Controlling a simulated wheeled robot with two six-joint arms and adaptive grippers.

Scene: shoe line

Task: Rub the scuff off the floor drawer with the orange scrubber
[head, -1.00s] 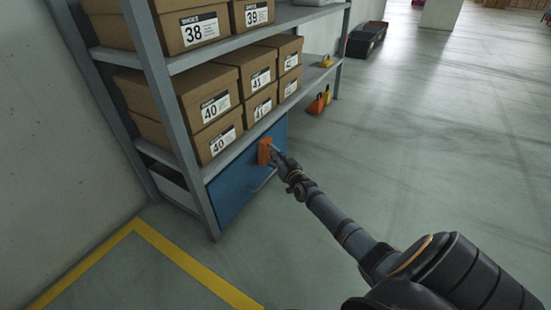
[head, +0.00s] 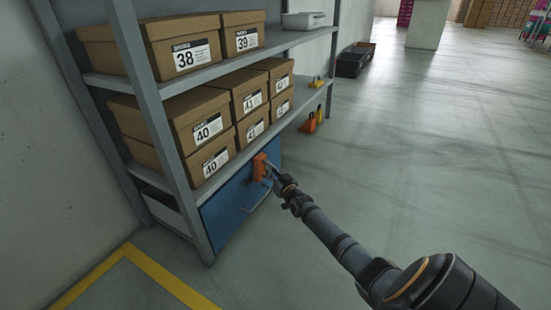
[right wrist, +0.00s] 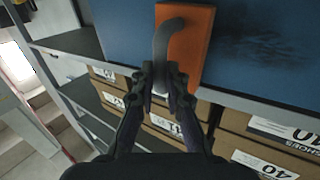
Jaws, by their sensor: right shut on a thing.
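The orange scrubber (head: 260,168) is a block with a dark curved handle. My right gripper (head: 273,173) is shut on that handle. In the right wrist view the scrubber (right wrist: 203,45) lies against or very close to the blue front, with the gripper (right wrist: 160,82) around its handle; I cannot tell if it touches. The blue floor drawer (head: 225,208) sits under the lowest shelf, its bar handle below the scrubber. A faint dark smudge (right wrist: 272,42) shows on the blue front beside the scrubber in the right wrist view. My left gripper is out of view.
The grey shelf rack (head: 145,130) holds brown shoe boxes (head: 208,128) just above the drawer. Orange and yellow items (head: 309,123) stand on the floor past the rack. A yellow floor line (head: 160,275) runs in front. Open floor lies to the right.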

